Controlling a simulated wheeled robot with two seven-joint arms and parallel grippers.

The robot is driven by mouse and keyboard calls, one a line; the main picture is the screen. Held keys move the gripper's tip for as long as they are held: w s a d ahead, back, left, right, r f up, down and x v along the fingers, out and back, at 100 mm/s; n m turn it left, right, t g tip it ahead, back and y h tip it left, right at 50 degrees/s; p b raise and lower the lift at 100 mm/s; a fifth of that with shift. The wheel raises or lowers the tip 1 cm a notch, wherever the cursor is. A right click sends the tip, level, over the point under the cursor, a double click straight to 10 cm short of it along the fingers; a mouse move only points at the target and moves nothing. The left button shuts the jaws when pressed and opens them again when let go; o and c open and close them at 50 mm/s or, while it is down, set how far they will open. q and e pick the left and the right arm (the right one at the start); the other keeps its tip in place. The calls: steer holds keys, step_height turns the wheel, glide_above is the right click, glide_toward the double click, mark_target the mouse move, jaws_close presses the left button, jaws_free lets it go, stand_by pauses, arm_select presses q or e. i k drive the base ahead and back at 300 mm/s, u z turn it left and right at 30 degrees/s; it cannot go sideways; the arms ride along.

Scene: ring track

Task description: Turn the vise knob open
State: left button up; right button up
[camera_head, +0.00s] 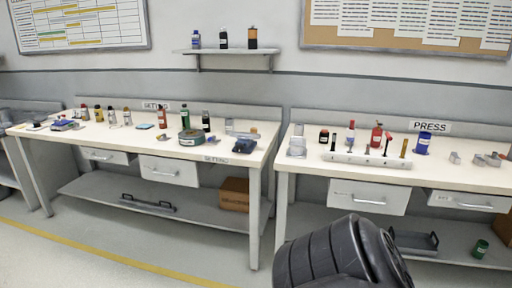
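A small dark blue object (245,143), which may be the vise, sits near the front right corner of the left workbench (110,137). A similar blue object (63,124) lies near the left end of that bench. Both are too small for me to make out a knob or its position. Neither of my grippers is in view. A black ribbed part, apparently of my own arm, fills the bottom centre-right and is apart from both objects.
The right workbench (450,179), with a "PRESS" sign (430,127), holds a white peg block (366,159) and several containers. A gap separates the benches. A cardboard box (234,194) sits on the left lower shelf. Open floor (110,262) lies in front of the left bench.

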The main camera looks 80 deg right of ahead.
mark_target(239, 147)
steer(key=z, duration=1.05)
steer(key=i, duration=1)
steer(key=z, duration=0.95)
